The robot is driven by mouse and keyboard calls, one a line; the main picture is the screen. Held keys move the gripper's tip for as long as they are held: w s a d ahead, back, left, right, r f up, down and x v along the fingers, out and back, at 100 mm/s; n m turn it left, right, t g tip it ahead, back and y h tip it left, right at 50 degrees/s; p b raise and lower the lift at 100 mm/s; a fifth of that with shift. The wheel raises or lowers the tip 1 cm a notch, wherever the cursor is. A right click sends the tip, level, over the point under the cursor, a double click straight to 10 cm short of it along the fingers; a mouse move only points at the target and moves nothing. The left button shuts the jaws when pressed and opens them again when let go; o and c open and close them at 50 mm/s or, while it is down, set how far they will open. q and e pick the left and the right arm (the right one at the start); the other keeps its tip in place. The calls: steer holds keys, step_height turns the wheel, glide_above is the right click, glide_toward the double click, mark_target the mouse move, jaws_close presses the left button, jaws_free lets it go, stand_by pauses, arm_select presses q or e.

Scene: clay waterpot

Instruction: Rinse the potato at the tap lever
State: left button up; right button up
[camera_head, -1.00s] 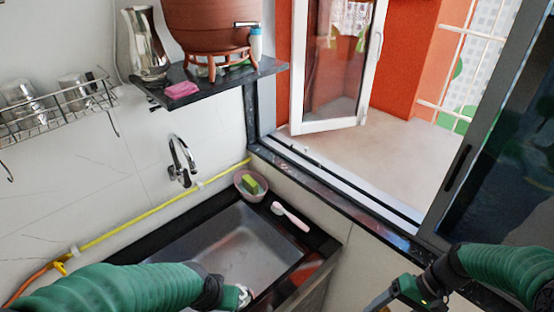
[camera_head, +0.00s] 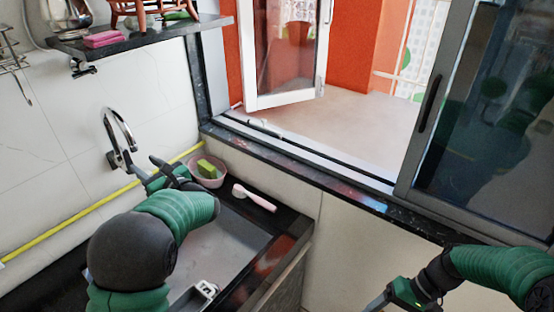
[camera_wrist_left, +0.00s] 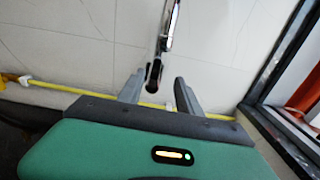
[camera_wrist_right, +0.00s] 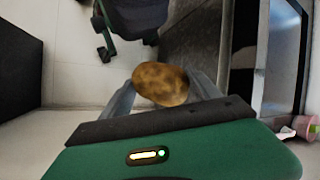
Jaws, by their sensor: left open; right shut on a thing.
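The chrome tap (camera_head: 122,132) is on the white tiled wall above the sink. My left gripper (camera_head: 152,170) is open and empty, close beside the tap. In the left wrist view the tap's dark-ended spout (camera_wrist_left: 154,72) shows in the gap between the open fingers of my left gripper (camera_wrist_left: 158,92); I cannot tell whether they touch. In the right wrist view my right gripper (camera_wrist_right: 162,92) is shut on a brown potato (camera_wrist_right: 160,82). In the head view my right gripper (camera_head: 378,304) is at the bottom edge, and the potato is out of sight.
The steel sink (camera_head: 215,245) lies below the tap, partly behind my left arm. A pink bowl with a green-yellow sponge (camera_head: 207,169) and a pink-handled brush (camera_head: 254,198) sit on its dark rim. A yellow hose (camera_head: 70,225) runs along the wall. A window sill (camera_head: 300,170) borders the right.

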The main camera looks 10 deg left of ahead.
mark_target(125, 151)
steer(key=shift+d+r, duration=0.1)
steer(key=shift+d, duration=0.1)
arm_select(q)
steer(key=x, duration=0.4)
steer(key=p+x, duration=0.1)
steer(key=x, duration=0.3)
steer(key=p+x, duration=0.1)
steer(key=x, duration=0.3)
steer(key=shift+s+a+r, duration=0.1)
steer(key=shift+s+a, duration=0.05)
steer(key=shift+s, duration=0.1)
arm_select(e)
steer(key=shift+a+r, duration=0.15)
steer(key=shift+r, duration=0.4)
steer(key=shift+a+r, duration=0.15)
steer(key=shift+r, duration=0.4)
arm_select(q)
steer(key=shift+d+r, duration=0.2)
steer(key=shift+d, duration=0.1)
arm_select(e)
steer(key=shift+d+f, duration=0.1)
steer(key=shift+d, duration=0.25)
arm_select(q)
steer(key=shift+d, duration=0.1)
steer(key=shift+c, duration=1)
steer(key=shift+a, duration=0.2)
jaws_close()
arm_select(e)
steer(key=shift+s+a, duration=0.1)
